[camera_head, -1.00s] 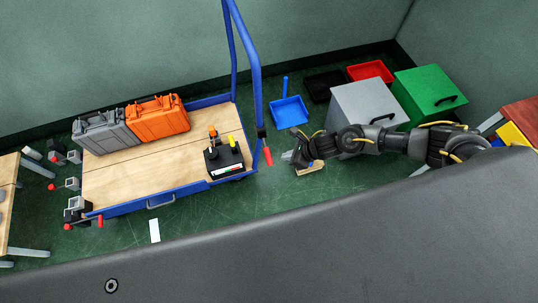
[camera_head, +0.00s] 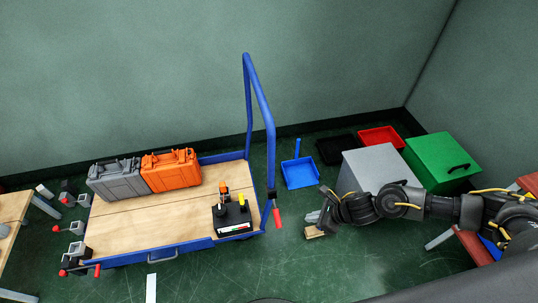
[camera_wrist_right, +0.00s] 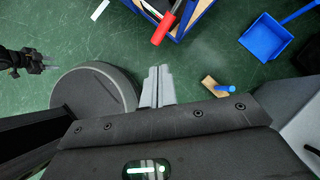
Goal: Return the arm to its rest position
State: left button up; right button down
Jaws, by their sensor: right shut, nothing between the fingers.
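My right arm comes in from the right in the head view. Its gripper (camera_head: 316,216) is shut and empty, above the floor to the right of the trolley. In the right wrist view the grey fingers of the right gripper (camera_wrist_right: 157,86) lie side by side with nothing between them. My left gripper (camera_wrist_right: 40,61) shows small at the left edge of the right wrist view, over the floor. Its jaw state is unclear there, and it is outside the head view.
A blue trolley (camera_head: 130,227) carries a grey case (camera_head: 115,182), an orange case (camera_head: 171,171) and a black box (camera_head: 232,217). A blue dustpan (camera_head: 300,174), grey bin (camera_head: 374,166) and green bin (camera_head: 440,160) stand behind my right arm. A wooden brush (camera_head: 314,232) lies near the gripper.

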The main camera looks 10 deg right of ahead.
jog(key=w+d+f+m+t+h, duration=0.1)
jog(key=w+d+m+t, duration=0.15)
jog(key=w+m, duration=0.5)
jog(key=w+d+f+m+t, duration=0.1)
jog(key=w+d+m, duration=0.35)
jog(key=m, duration=0.55)
jog(key=s+d+f+m+h, duration=0.2)
jog(key=d+f+m+h, duration=0.3)
jog(key=f+m, duration=0.95)
jog(key=s+d+f+m+g, duration=0.1)
jog(key=s+f+m+g, duration=0.1)
jog(key=s+f+m, duration=0.65)
jog(key=s+d+f+m+g, duration=0.15)
jog(key=s+f, duration=0.35)
jog(key=s, duration=0.9)
jog(key=s+a+f+m+g, duration=0.1)
jog(key=s+a, duration=0.1)
jog(key=s, duration=0.5)
jog(key=s+a+f+m+g, duration=0.1)
jog(key=s+a+f, duration=0.1)
jog(key=s, duration=0.6)
jog(key=s+a+f+g, duration=0.1)
jog(key=s+a, duration=0.1)
jog(key=s, duration=0.5)
jog(key=shift+s+a+f+m, duration=0.25)
jog(key=shift+a+f+m, duration=0.1)
jog(key=shift+a+m, duration=0.05)
